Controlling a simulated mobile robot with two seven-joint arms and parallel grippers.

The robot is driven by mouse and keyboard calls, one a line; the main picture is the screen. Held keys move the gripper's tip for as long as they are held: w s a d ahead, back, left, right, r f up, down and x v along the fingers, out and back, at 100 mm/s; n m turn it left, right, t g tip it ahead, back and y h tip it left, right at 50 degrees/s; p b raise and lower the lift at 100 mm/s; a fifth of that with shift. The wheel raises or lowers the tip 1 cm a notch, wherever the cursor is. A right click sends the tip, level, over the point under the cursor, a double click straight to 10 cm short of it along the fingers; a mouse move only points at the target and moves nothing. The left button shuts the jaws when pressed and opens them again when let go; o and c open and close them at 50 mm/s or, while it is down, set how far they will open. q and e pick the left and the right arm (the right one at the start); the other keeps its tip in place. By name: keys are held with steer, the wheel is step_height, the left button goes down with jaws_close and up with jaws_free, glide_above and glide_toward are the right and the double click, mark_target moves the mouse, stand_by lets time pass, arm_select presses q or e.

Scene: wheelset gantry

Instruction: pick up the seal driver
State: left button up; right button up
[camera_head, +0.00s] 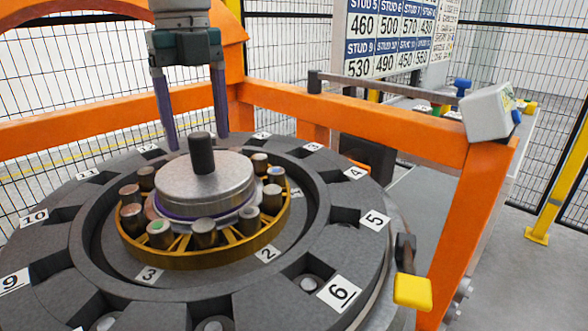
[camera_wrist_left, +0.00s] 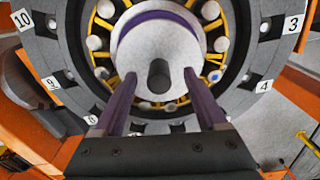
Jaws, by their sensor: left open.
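The seal driver (camera_head: 205,181) is a silver disc with a dark upright handle (camera_head: 202,153) and a purple ring near its lower edge. It sits upright at the centre of the yellow-spoked bearing ring on the round grey hub. My left gripper (camera_head: 197,140) is open, with its long purple fingers pointing down at the handle's upper end. In the left wrist view the seal driver (camera_wrist_left: 157,45) lies beyond the fingers, and the handle (camera_wrist_left: 159,76) shows between them. I cannot tell whether the fingers touch it; nothing is held. My right gripper is not in view.
The yellow ring (camera_head: 210,259) carries several cylindrical rollers around the driver. The grey hub (camera_head: 340,250) has numbered plates and slots. An orange frame (camera_head: 380,118) stands behind and to the right. A yellow-handled tool (camera_head: 412,290) stands at the hub's right edge.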

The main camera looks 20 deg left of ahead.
mark_target(202, 158)
arm_select(q)
steer(key=f+b, duration=0.2)
steer(key=f, duration=0.1)
steer(key=f+b, duration=0.1)
steer(key=f, duration=0.1)
steer(key=shift+s+d+b, duration=0.25)
steer(key=shift+b, duration=0.05)
steer(key=shift+r, duration=0.1)
steer(key=shift+c, duration=0.3)
jaws_close()
